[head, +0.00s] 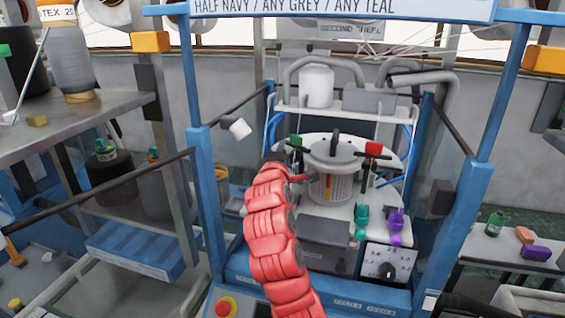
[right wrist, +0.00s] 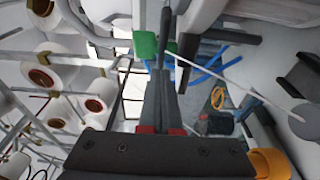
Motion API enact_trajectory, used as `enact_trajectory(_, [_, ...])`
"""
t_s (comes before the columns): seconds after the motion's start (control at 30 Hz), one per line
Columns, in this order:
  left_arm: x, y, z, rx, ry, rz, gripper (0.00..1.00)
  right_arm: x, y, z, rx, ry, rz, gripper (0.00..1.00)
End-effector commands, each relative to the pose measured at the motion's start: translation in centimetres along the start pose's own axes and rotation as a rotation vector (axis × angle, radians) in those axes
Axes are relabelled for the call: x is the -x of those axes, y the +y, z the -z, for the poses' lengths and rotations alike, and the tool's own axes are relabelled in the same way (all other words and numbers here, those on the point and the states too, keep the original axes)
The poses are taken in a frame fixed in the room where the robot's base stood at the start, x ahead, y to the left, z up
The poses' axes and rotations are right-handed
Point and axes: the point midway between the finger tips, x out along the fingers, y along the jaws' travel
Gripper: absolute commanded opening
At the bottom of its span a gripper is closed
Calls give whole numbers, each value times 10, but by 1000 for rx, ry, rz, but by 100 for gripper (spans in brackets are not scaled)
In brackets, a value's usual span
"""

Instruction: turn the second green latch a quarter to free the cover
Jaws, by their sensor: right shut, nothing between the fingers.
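A round grey cover (head: 335,152) with a black upright handle sits on the ribbed cylinder of the machine. A green latch (head: 294,141) is at the cover's left edge; it also shows as a green block (right wrist: 145,46) in the right wrist view. My right gripper (right wrist: 162,80) is shut and empty, its tips close by the green block; I cannot tell whether they touch it. In the head view my red right arm mostly hides this gripper. I cannot make out another green latch on the cover. My left gripper is not in view.
A red part (head: 373,149) stands right of the cover. Teal (head: 361,215) and purple (head: 396,221) pieces are in front of it on the white table. Blue posts (head: 206,200) frame the machine. Yarn cones (right wrist: 45,68) show left in the right wrist view.

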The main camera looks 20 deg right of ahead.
Motion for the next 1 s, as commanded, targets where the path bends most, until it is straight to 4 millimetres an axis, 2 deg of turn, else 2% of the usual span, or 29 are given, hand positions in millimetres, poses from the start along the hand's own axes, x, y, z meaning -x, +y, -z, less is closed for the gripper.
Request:
enact_trajectory(0.53, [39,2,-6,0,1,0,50,-8,-3,7,1,-229,5,0])
enact_trajectory(0.67, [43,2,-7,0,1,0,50,-12,-3,7,3,-313,8,0])
enact_trajectory(1.0, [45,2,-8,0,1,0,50,-22,1,5,2,-314,2,0])
